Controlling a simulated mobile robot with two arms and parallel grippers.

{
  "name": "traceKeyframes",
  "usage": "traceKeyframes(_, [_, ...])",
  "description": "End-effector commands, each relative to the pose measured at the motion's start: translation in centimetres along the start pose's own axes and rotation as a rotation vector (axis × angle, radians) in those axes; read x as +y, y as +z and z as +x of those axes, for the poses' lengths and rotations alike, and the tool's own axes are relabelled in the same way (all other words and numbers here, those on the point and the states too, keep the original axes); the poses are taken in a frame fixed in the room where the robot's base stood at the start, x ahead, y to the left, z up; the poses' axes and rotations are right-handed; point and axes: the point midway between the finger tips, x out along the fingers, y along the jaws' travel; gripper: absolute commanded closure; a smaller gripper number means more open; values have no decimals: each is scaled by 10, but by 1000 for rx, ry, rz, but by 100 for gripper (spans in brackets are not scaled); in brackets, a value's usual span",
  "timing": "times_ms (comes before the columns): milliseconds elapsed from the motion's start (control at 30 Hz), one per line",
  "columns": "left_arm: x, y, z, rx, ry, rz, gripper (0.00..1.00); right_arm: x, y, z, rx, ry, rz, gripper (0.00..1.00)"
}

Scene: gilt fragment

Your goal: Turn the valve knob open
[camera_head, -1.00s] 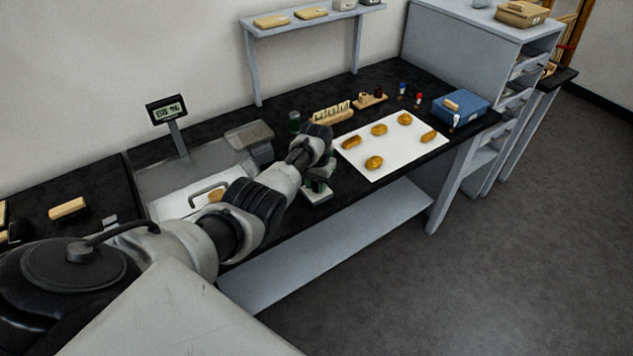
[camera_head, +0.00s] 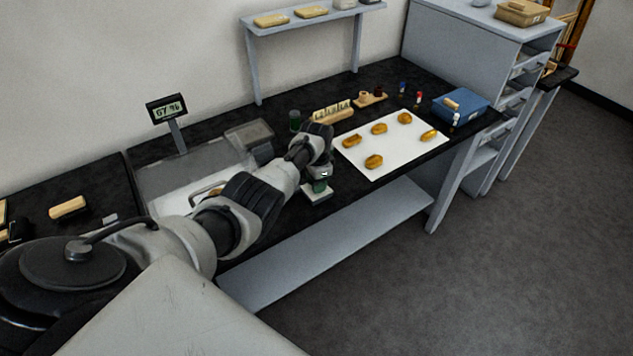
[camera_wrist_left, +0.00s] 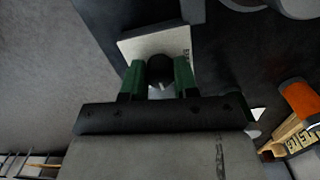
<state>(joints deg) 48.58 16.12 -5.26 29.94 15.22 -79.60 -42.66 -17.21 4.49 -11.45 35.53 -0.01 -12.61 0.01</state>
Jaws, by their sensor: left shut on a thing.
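The valve knob (camera_wrist_left: 160,68) is a dark round piece between the two green fingers of my left gripper (camera_wrist_left: 159,77) in the left wrist view. The fingers are shut on it, one at each side. A pale square base plate (camera_wrist_left: 150,43) lies beneath it. In the head view my left gripper (camera_head: 320,184) is low over the same small pale base (camera_head: 317,195) at the bench's front edge; the knob itself is hidden there. My right gripper is not in view.
A white sheet (camera_head: 390,155) with several golden pieces lies right of the gripper. A digital display (camera_head: 167,110) stands on a post behind a glass-covered case (camera_head: 165,180). A green-bodied jar (camera_head: 295,121) stands behind the gripper. A blue box (camera_head: 461,106) is at the right end.

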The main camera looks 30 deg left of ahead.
Motion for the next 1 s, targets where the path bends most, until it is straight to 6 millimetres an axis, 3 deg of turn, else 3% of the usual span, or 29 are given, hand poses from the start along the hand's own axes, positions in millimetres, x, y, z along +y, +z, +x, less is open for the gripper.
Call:
traceKeyframes(533, [0, 0, -1, 1, -1, 25, 94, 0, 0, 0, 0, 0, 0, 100])
traceKeyframes(567, [0, 0, -1, 1, -1, 25, 68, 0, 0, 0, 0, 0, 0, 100])
traceKeyframes(700, [0, 0, -1, 1, -1, 24, 46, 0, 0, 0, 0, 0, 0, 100])
traceKeyframes(1000, [0, 0, -2, 1, -1, 24, 45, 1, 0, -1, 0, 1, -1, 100])
